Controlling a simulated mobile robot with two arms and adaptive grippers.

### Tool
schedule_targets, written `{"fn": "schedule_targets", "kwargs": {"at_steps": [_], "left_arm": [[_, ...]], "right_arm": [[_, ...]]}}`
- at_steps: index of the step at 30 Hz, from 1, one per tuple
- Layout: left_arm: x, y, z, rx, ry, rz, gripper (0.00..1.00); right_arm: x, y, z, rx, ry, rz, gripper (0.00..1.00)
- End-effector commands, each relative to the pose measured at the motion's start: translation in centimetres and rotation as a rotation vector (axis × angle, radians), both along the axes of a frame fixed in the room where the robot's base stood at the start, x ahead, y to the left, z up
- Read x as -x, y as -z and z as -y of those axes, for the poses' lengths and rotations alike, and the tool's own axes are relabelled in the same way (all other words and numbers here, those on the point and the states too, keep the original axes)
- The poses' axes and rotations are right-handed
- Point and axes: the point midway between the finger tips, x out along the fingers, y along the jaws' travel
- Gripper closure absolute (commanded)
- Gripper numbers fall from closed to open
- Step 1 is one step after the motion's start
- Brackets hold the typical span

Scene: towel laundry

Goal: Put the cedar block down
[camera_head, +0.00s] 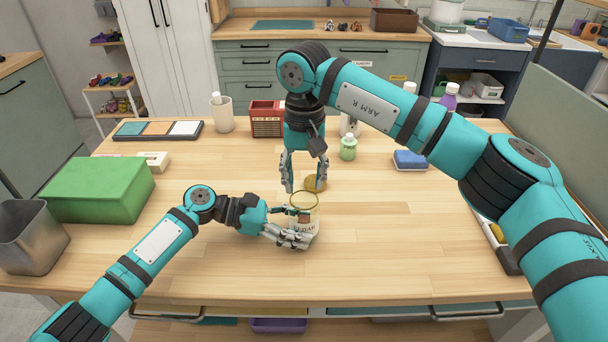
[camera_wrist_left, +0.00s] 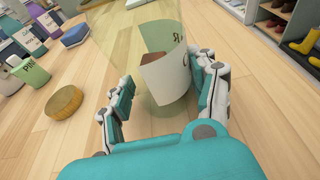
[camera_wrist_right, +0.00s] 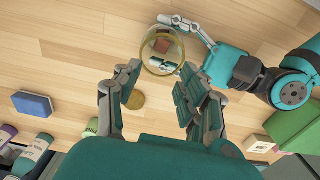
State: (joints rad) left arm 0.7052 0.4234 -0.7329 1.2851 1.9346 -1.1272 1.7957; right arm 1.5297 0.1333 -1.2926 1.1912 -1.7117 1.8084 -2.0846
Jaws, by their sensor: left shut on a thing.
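A clear glass jar (camera_head: 304,200) with a yellowish rim and a pale lettered label stands at the middle of the table. My left gripper (camera_head: 294,226) is shut around its lower part from the left. A small reddish-brown block, which looks like the cedar block (camera_wrist_right: 163,45), sits low inside the jar; the label partly hides it in the left wrist view (camera_wrist_left: 153,60). My right gripper (camera_head: 301,182) points down just above and behind the jar's mouth. In the right wrist view its fingers are apart (camera_wrist_right: 158,84) with nothing between them.
A round wooden lid (camera_head: 318,184) lies just behind the jar. A green bottle (camera_head: 348,149) and a blue sponge (camera_head: 410,159) stand farther back. A green box (camera_head: 98,190) and a metal bin (camera_head: 30,236) are at the left.

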Motion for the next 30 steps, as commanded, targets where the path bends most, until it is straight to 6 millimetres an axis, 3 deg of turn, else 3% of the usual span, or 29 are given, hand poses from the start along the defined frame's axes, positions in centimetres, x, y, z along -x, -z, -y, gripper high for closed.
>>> {"fn": "schedule_targets", "kwargs": {"at_steps": [20,30], "left_arm": [[0.1,0.1,0.0,-0.001,0.001,-0.003,0.58],[0.1,0.1,0.0,-0.002,0.001,-0.003,0.58]], "right_arm": [[0.0,-0.2,0.0,0.0,0.0,0.001,0.5],[0.0,-4.9,0.0,0.0,0.001,0.003,0.5]]}}
